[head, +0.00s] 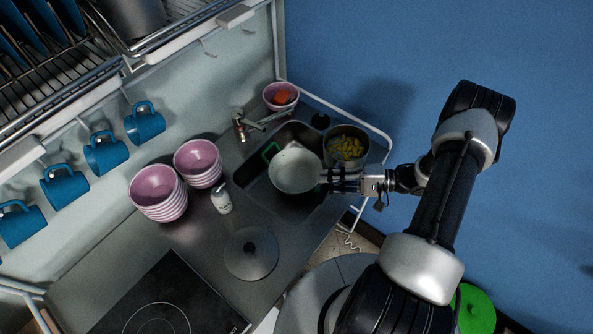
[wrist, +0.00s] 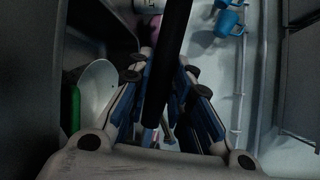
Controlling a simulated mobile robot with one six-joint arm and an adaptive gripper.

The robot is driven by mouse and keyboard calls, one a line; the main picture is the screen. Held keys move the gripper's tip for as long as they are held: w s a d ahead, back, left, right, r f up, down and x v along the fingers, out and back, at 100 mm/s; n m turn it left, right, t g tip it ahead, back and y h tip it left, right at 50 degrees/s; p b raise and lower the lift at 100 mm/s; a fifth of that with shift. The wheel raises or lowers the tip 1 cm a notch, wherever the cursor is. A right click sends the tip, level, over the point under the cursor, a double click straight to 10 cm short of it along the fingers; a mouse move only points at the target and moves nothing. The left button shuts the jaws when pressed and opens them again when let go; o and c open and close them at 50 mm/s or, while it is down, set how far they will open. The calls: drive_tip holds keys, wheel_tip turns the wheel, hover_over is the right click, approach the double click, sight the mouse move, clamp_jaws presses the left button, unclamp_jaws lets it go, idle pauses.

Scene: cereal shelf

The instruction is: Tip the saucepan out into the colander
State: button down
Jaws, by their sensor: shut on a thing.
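The saucepan (head: 332,150) is a grey metal pot with yellow pieces (head: 347,148) in it, at the right end of the sink. My gripper (head: 335,182) is beside its near side. In the wrist view its fingers (wrist: 164,75) are shut on the saucepan's black handle (wrist: 174,45), which runs out of the top of the picture. I cannot tell whether the pan rests or is slightly raised. The colander (head: 295,170) is a pale round bowl in the sink, just left of my fingertips; it also shows in the wrist view (wrist: 97,90), partly hidden by a finger.
A tap (head: 242,127) reaches over the sink (head: 258,188). A green item (head: 270,151) lies behind the colander. A pink bowl (head: 271,91) with something red stands at the back. Stacked pink bowls (head: 158,187), a white bottle (head: 222,202) and a lid (head: 251,262) stand left and in front.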

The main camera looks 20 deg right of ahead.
drive_tip(key=a+h+p, duration=0.1)
drive_tip(key=a+f+h+p, duration=0.1)
drive_tip(key=a+f+g+h+p, duration=0.1)
drive_tip(key=shift+w+f+n, duration=0.25)
drive_tip(key=shift+w+n, duration=0.05)
drive_tip(key=shift+w, duration=0.05)
drive_tip(key=shift+p, duration=0.3)
drive_tip(key=shift+w+a+f+h, duration=0.1)
drive_tip(key=shift+a+f+h, duration=0.2)
drive_tip(key=shift+g, duration=0.3)
drive_tip(key=shift+a+f, duration=0.1)
drive_tip(key=shift+a+f+h+p, duration=0.2)
drive_tip(key=shift+h+p, duration=0.15)
drive_tip(key=shift+h, duration=0.05)
